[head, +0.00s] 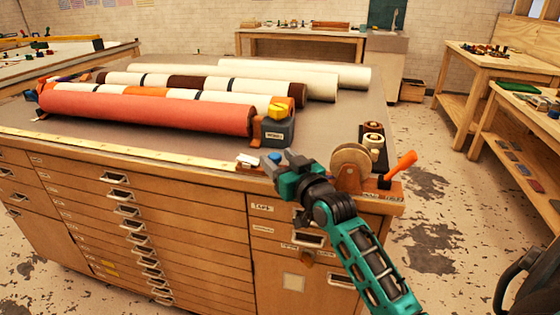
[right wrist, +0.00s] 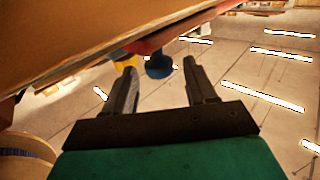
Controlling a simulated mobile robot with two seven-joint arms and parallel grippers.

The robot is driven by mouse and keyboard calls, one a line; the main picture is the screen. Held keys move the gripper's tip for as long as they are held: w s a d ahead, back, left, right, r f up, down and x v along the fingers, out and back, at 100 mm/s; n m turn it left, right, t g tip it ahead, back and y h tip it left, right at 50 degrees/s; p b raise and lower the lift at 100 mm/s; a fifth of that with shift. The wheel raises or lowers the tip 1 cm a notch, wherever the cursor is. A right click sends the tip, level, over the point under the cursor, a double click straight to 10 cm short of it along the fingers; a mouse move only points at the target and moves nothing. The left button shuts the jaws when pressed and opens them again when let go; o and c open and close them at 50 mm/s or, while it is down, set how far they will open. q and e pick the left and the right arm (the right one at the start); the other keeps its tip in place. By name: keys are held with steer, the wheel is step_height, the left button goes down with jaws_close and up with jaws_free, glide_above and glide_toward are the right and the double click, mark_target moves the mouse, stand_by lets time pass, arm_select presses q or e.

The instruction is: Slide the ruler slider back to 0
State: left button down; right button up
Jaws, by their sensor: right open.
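A pale yellow ruler (head: 130,149) runs along the front edge of the cabinet's worktop. A small white piece (head: 249,160) with an orange-brown part below it sits at the ruler's right end; it looks like the slider. My right gripper (head: 283,160) is just right of this piece, at the front edge, and appears apart from it. In the right wrist view its two fingers (right wrist: 160,70) are spread with nothing held between them. A blue rounded thing (right wrist: 158,68) shows beyond the fingertips; I cannot tell what it is. My left gripper is not in view.
Several rolls, the nearest red (head: 145,111), lie behind the ruler. A dark grey block (head: 278,129) with a yellow top stands behind the white piece. A tape dispenser (head: 351,167) and an orange-handled tool (head: 400,167) are right of my gripper.

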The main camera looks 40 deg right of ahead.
steer(key=shift+c, duration=0.3)
jaws_close()
stand_by(0.3)
